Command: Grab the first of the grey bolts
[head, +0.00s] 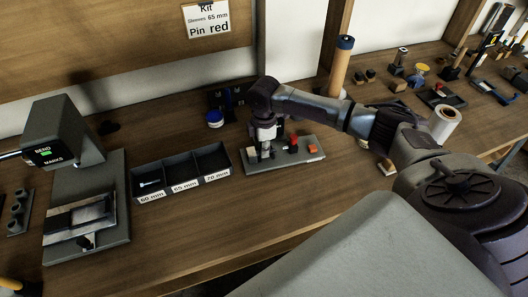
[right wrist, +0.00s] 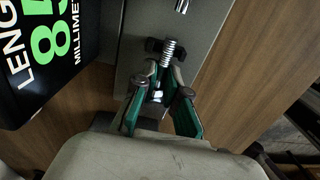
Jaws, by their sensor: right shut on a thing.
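My right gripper (head: 266,152) is low over a grey plate (head: 257,166) on the workbench, pointing down. In the right wrist view its green-padded fingers (right wrist: 160,98) are closed around a shiny grey bolt (right wrist: 157,96). A threaded metal part (right wrist: 170,50) shows just beyond the fingertips, beside a black clamp-like piece; I cannot tell whether it belongs to the same bolt. Another grey bolt (head: 150,184) lies in the 60 mm compartment of the dark tray (head: 133,187). My left gripper is not in view.
The 65 mm (head: 182,170) and 70 mm (head: 212,160) compartments look empty. A black display (right wrist: 45,45) is close beside the gripper. A bending device (head: 62,130) stands at left. The front bench is clear.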

